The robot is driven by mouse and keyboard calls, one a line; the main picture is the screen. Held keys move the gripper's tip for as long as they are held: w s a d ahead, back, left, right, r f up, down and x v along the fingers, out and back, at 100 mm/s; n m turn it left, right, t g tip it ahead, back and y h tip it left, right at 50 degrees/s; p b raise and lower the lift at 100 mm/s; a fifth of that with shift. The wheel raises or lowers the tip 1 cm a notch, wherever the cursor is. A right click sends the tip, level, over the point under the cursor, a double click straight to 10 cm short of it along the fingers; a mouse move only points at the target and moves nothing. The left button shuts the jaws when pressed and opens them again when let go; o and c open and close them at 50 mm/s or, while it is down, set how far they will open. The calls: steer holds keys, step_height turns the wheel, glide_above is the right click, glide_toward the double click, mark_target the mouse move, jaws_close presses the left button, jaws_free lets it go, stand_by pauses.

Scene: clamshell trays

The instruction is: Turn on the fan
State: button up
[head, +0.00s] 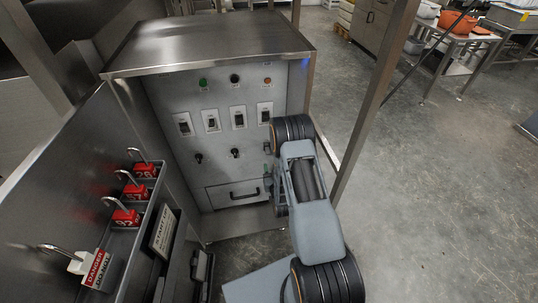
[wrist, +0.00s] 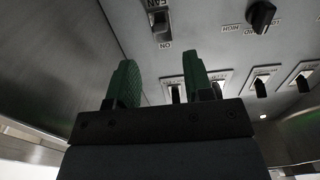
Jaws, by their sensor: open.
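The fan switch (wrist: 161,24) is a dark switch on a light plate at the top of the wrist view, where the panel appears upside down. Its labels read FAN and ON; I cannot tell its setting. My gripper (wrist: 158,78) is open and empty, its two green fingers apart in front of the panel, with the switch above the gap between them in the picture. No contact with the switch shows. In the head view my gripper (head: 268,172) is mostly hidden behind my wrist, near the lower right of the control panel (head: 222,145).
A black knob (wrist: 262,15) sits right of the fan switch. A row of rocker switches (head: 211,120) lies under several indicator lights (head: 203,82). A drawer handle (head: 244,194) is below. The open cabinet door (head: 75,170), carrying red padlocks (head: 135,190), stands left.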

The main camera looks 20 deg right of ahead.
mark_target(268, 153)
steer(key=w, duration=0.2)
steer(key=w+d, duration=0.1)
steer(key=w, duration=0.2)
steer(key=w+b, duration=0.1)
steer(key=w, duration=0.2)
steer(key=shift+w+d, duration=0.1)
steer(key=shift+d, duration=0.2)
steer(key=shift+c, duration=0.4)
